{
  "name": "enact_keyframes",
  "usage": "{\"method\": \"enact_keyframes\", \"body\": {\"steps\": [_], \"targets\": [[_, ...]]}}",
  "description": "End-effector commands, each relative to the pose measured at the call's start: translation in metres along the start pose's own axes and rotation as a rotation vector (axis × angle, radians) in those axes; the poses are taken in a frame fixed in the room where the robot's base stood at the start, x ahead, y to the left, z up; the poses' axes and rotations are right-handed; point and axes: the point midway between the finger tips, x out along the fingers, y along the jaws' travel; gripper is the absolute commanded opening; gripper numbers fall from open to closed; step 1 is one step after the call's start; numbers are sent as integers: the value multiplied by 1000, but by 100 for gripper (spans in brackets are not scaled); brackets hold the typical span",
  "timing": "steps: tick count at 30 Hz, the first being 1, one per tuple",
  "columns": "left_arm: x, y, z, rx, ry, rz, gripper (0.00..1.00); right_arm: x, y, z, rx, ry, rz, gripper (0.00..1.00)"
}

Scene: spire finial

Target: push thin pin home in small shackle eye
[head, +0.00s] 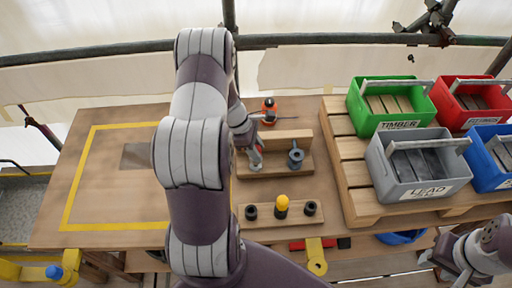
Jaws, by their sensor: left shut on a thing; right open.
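My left gripper (256,160) is shut at the left end of a wooden stand (275,171). What it holds is mostly hidden by its fingers and too small to make out; a bit of red shows by the fingertips. A dark grey fitting (295,157) with a small upright top stands at the stand's right end, apart from the gripper. I cannot tell for certain which piece is the shackle eye or the thin pin. An orange-and-black item (269,110) with a thin rod lies behind the stand. My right gripper (462,262) is open and empty at the lower right, away from the stand.
A wooden block (266,216) in front holds two black collars and a yellow-topped peg (282,204). Green (365,122), grey (382,171), red and blue crates stand on a pallet at right. A yellow-outlined area (90,180) at left is mostly clear.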

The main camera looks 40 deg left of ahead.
Motion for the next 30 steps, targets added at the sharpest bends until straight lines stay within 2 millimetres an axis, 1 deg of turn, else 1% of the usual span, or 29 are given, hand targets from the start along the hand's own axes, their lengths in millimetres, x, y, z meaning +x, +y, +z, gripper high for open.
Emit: {"method": "enact_keyframes", "body": {"steps": [10, 11, 12, 13, 20, 23, 26, 30], "targets": [[9, 0, -4, 0, 0, 0, 3, 7, 0, 1, 0, 0, 0, 43], [8, 0, -3, 0, 0, 0, 44, 6, 0, 1, 0, 0, 0, 43], [8, 0, -3, 0, 0, 0, 57, 6, 0, 1, 0, 0, 0, 43], [8, 0, -3, 0, 0, 0, 64, 6, 0, 1, 0, 0, 0, 43], [8, 0, -3, 0, 0, 0, 64, 6, 0, 1, 0, 0, 0, 43], [3, 1, -3, 0, 0, 2, 64, 6, 0, 1, 0, 0, 0, 43], [-14, 1, -4, 0, 1, 5, 64, 7, 0, 1, 0, 0, 0, 43], [-53, 1, -4, 0, 1, 7, 64, 10, 0, 1, 0, 0, 0, 43]]}}
